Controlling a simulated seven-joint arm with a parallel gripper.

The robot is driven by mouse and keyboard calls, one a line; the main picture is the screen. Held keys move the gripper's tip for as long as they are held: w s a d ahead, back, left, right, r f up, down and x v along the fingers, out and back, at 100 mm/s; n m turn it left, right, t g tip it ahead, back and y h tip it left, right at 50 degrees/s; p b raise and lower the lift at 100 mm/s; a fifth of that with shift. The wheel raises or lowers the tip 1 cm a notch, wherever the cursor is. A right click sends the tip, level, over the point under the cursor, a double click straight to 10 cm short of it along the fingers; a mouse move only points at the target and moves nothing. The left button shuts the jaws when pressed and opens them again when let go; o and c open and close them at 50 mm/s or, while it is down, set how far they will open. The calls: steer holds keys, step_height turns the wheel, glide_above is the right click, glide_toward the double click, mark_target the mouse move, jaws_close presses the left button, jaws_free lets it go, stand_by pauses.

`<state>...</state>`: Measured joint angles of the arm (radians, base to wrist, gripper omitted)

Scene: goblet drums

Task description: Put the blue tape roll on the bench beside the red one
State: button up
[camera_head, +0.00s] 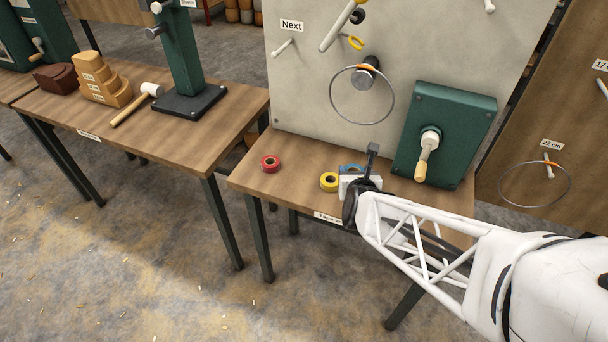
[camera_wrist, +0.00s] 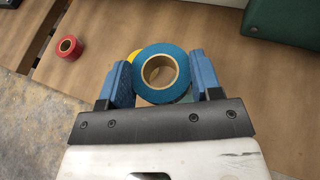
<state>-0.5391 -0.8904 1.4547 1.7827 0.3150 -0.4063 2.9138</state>
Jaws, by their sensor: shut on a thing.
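My gripper (camera_wrist: 161,85) is shut on the blue tape roll (camera_wrist: 180,60), with one blue finger on each side of it. In the head view my gripper (camera_head: 358,185) is over the front part of the bench, and the roll is mostly hidden there. The red tape roll (camera_head: 270,164) lies flat on the bench (camera_head: 300,158) near its left end, apart from my gripper. It also shows at the upper left of the wrist view (camera_wrist: 68,46). I cannot tell how high the blue roll is above the bench.
A yellow tape roll (camera_head: 329,181) lies between the red roll and my gripper, partly behind the blue roll in the wrist view. The bench is bare between red and yellow. A green box with a crank (camera_head: 445,130) and an upright panel (camera_head: 310,90) stand behind.

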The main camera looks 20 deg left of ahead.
steer(key=s+a+f, duration=0.4)
steer(key=s+a, duration=0.3)
steer(key=s, duration=0.1)
steer(key=shift+s+f, duration=0.25)
steer(key=shift+s, duration=0.15)
steer(key=shift+w+a, duration=0.15)
steer(key=shift+a, duration=0.05)
glide_above(299, 178)
steer(key=shift+d+f, duration=0.1)
steer(key=shift+f, duration=0.65)
stand_by(0.3)
steer(key=shift+f, duration=1.8)
